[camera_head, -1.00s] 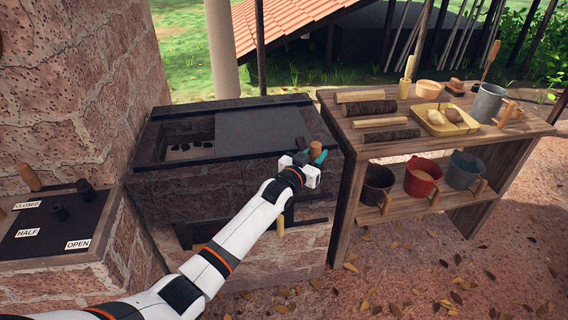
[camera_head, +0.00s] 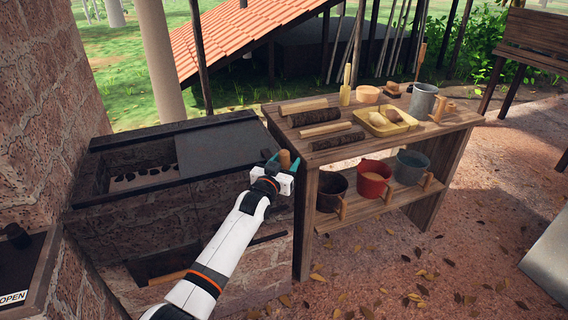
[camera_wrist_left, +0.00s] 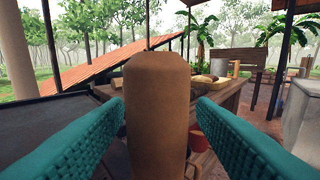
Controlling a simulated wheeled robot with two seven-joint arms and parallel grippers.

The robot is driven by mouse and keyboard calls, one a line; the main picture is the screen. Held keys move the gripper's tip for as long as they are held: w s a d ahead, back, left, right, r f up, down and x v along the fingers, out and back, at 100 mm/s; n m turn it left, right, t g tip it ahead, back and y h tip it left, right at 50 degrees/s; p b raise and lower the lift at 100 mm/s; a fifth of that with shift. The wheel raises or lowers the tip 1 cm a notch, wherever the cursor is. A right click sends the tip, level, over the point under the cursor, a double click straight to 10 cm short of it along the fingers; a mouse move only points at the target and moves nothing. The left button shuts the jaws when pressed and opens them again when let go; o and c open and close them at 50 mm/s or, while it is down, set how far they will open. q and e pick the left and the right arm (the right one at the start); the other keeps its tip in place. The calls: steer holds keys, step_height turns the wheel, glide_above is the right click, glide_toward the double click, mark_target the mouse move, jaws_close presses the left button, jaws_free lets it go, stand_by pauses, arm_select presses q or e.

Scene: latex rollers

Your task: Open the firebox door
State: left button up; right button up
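The firebox (camera_head: 215,205) is a brick block with a dark slab (camera_head: 215,146) over the right part of its top. An upright wooden handle (camera_head: 284,161) stands near its right end. My left gripper (camera_head: 280,160) is around this handle, which also stands large between the teal fingers in the left wrist view (camera_wrist_left: 156,110). A narrow gap shows beside it, so the fingers look open. A dark lower opening (camera_head: 160,264) with a wooden rod lies in the firebox's front. I cannot tell for certain which part is the door. My right gripper is not in view.
A wooden table (camera_head: 325,150) stands close to the right of my left gripper. It holds rollers, a yellow tray (camera_head: 405,126), a metal jug (camera_head: 423,102) and pots on its lower shelf. A brick wall (camera_head: 40,100) rises at left.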

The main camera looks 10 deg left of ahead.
arm_select(q)
steer(key=shift+a, duration=0.1)
steer(key=shift+s+a, duration=0.15)
steer(key=shift+s, duration=0.4)
steer(key=p+v, duration=0.1)
steer(key=v, duration=1)
steer(key=shift+w, duration=0.1)
steer(key=s+a+f+g+y+p, duration=0.1)
steer(key=s+f+g, duration=0.3)
steer(key=f, duration=0.7)
steer(key=s+a+f+g+y+p, duration=0.1)
steer(key=s+a+f, duration=0.1)
steer(key=s+f, duration=0.7)
steer(key=s+a+f+g+y+p, duration=0.1)
steer(key=s+f+g, duration=0.2)
steer(key=f, duration=1.1)
steer(key=s+a+f+g+p, duration=0.1)
steer(key=s+f, duration=0.4)
steer(key=s, duration=0.8)
steer(key=s+a+f+g+y, duration=0.1)
steer(key=s+f+g, duration=0.3)
steer(key=s, duration=1)
steer(key=s+a+f+g+p, duration=0.1)
steer(key=s+a+f+g, duration=0.1)
steer(key=s+f, duration=0.6)
steer(key=s+g, duration=0.1)
steer(key=s, duration=0.5)
steer(key=shift+a+p, duration=0.25)
steer(key=shift+p, duration=0.05)
